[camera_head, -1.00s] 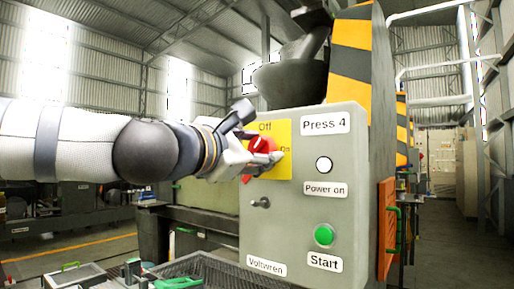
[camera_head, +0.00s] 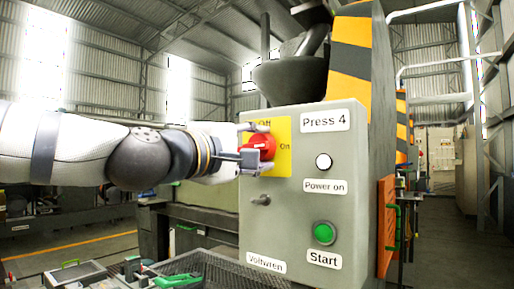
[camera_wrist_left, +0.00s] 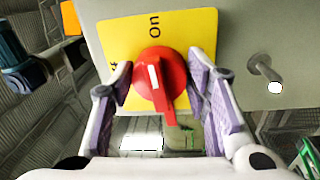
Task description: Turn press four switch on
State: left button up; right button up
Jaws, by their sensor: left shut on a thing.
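The red rotary switch (camera_head: 264,143) sits on a yellow plate (camera_head: 282,165) marked Off at upper left and On at right, on the grey Press 4 panel (camera_head: 285,215). My left gripper (camera_head: 255,143) is at the switch from the left, one finger above and one below, shut on it. In the left wrist view, the switch (camera_wrist_left: 160,80) is between the purple-padded fingers. Its raised bar with a white mark runs roughly in line with the word On. Finger contact is hard to make out there. My right gripper is out of view.
Below the plate a small metal toggle (camera_head: 261,200) sticks out of the panel. A white lamp (camera_head: 323,162) labelled Power on and a green Start button (camera_head: 324,233) are to its right. A mesh-topped tray (camera_head: 215,268) is below left.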

pick_arm(q)
jog(key=shift+f+m, duration=0.1)
jog(key=shift+m, duration=0.5)
jog(key=o, duration=1.2)
jog(key=v, duration=1.2)
